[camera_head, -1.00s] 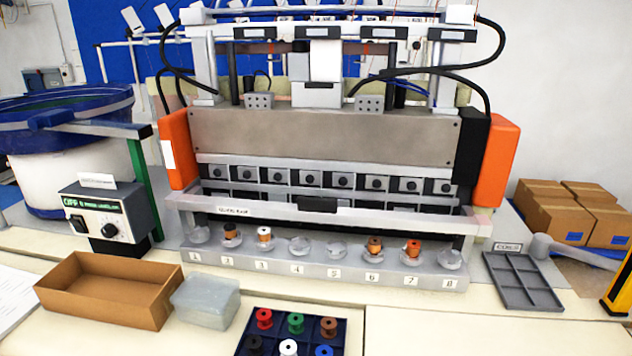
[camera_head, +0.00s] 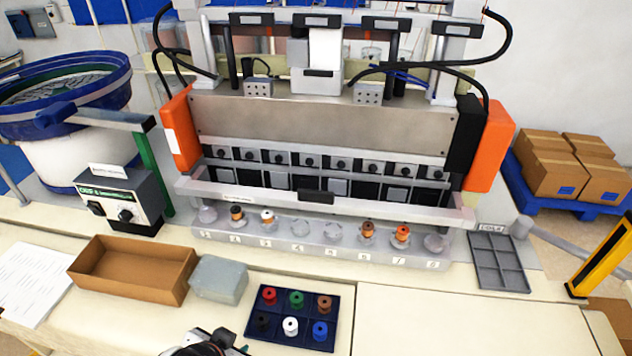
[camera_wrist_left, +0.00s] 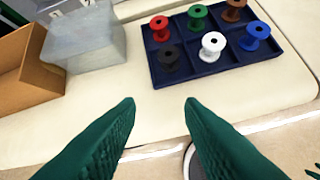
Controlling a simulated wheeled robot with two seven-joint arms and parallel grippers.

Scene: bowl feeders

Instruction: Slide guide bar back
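The guide bar (camera_head: 262,200) is a long pale bar across the front of the machine, with a black handle (camera_head: 316,197) at its middle. It stands just above and behind the row of numbered pegs, some of which carry bobbins. My left gripper (camera_head: 205,347) shows at the bottom edge of the head view, well short of the bar. In the left wrist view its two green fingers (camera_wrist_left: 160,104) are apart with nothing between them. The bar is not in the wrist view. My right gripper is not seen in the head view.
A navy tray (camera_head: 249,324) of coloured bobbins lies in front of the machine. Left of it are a clear block (camera_head: 219,279) and an open brown box (camera_head: 130,292). A grey divided tray (camera_head: 500,262) is at the right. The counter right of the navy tray is clear.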

